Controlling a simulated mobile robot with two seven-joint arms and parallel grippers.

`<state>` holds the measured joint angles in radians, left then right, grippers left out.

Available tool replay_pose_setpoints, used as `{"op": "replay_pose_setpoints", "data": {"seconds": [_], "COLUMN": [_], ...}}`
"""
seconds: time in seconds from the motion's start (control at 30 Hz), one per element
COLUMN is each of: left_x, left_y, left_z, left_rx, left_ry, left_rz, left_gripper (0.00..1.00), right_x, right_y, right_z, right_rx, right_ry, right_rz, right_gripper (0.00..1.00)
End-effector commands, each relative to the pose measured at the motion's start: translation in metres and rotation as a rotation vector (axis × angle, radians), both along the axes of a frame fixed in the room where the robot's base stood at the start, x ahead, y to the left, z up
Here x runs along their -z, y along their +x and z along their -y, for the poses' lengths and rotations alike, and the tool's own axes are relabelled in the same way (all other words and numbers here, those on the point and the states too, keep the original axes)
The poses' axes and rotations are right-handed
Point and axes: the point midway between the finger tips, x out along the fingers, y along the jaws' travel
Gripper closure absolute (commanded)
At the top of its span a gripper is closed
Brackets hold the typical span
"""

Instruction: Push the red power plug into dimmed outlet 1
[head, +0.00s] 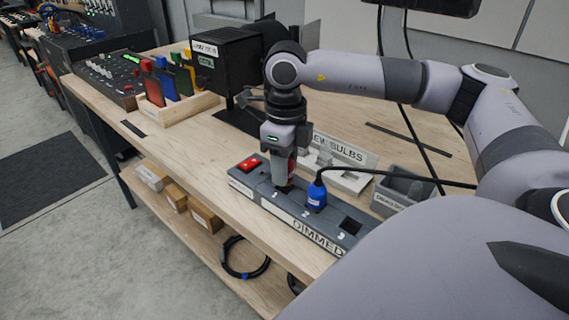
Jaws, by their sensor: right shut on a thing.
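The dimmed power strip (268,203) is a long grey block at the bench's front edge, with outlets numbered 1 to 3. My right gripper (285,170) points down over outlet 1 (283,188) and is shut on the red power plug (292,171). Only a small red part of the plug shows between and beside the fingers. The plug is at or just above outlet 1; the fingers hide the contact, so I cannot tell how deep it sits. My left gripper is not in view.
A blue plug (317,195) with a black cable sits in outlet 2. Outlet 3 (350,226) is empty. A red switch (249,164) is at the strip's left end. A bulb tray (345,180) and a grey bin (392,196) stand behind. A black box (226,62) stands farther back.

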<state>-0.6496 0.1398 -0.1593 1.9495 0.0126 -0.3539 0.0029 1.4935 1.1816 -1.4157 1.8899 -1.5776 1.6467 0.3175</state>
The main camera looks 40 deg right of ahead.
Motion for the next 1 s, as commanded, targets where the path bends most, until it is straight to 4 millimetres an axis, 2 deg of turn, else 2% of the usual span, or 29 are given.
{"op": "replay_pose_setpoints", "data": {"seconds": [0.83,0.87,0.9,0.93,1.0], "left_x": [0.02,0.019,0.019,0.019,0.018], "left_y": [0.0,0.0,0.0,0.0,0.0], "left_z": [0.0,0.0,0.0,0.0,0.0], "left_rx": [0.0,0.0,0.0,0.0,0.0], "left_ry": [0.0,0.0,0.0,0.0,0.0], "left_rz": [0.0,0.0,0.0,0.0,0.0], "left_gripper": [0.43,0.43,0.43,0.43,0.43], "right_x": [0.023,0.023,0.022,0.022,0.022], "right_y": [0.0,0.0,0.0,0.0,0.0], "right_z": [0.0,0.0,0.0,0.0,0.0], "right_rx": [-0.001,-0.001,-0.001,-0.001,-0.001], "right_ry": [0.0,0.0,0.0,0.0,0.0], "right_rz": [-0.001,-0.001,-0.001,-0.001,-0.001], "right_gripper": [1.0,0.62,0.49,0.39,0.36]}}
